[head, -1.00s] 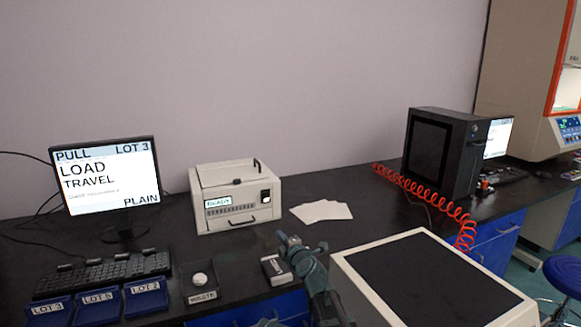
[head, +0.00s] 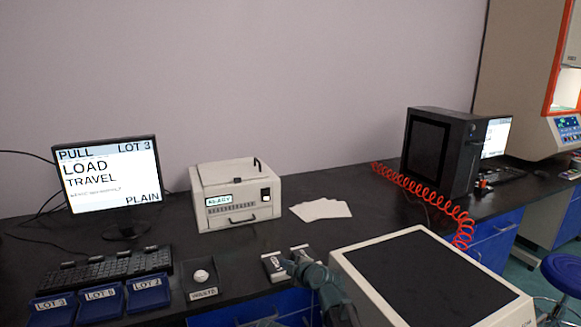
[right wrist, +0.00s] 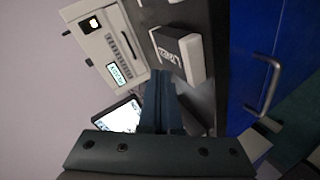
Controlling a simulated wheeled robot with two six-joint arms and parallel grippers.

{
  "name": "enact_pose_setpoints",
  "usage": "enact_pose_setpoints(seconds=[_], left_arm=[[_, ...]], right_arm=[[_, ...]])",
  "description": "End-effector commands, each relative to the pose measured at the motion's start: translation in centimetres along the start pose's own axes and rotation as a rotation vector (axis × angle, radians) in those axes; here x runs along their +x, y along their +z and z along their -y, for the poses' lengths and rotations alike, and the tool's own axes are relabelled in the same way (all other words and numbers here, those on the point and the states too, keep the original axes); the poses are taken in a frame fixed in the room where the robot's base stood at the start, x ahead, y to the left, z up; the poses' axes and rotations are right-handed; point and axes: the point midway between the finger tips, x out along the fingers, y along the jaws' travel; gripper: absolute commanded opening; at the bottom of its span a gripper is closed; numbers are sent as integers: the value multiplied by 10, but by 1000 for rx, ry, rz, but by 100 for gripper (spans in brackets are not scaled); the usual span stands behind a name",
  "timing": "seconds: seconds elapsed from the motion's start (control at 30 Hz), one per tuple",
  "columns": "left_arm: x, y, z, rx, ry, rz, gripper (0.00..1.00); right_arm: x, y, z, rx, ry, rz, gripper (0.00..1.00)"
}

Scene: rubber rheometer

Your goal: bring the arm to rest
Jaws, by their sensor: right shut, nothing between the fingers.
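My right gripper (head: 288,262) is in the lower middle of the head view, low over the front of the bench. Its fingers are together and empty. In the right wrist view the shut dark fingers (right wrist: 163,92) point up the picture, beside a small white-and-black labelled box (right wrist: 178,55). The same box shows in the head view (head: 271,268), partly hidden behind the gripper. Whether gripper and box touch, I cannot tell. My left gripper is not in view.
A white instrument (head: 235,195) with a lit display stands behind. White sheets (head: 321,209) lie to its right. A large cream machine with a dark top (head: 425,275) is close on the right. Blue trays (head: 101,305), a keyboard (head: 105,270) and a small waste tray (head: 203,292) are left.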

Motion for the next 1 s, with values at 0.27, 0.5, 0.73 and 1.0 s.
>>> enact_pose_setpoints(seconds=[0.27,0.5,0.73,1.0], left_arm=[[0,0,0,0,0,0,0],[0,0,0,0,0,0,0],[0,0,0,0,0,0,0],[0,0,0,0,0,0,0]], right_arm=[[-54,33,77,412,-263,150,0],[-127,77,148,864,-427,498,0],[-190,107,190,1180,-425,839,0],[-249,126,218,1421,-327,1155,0]])
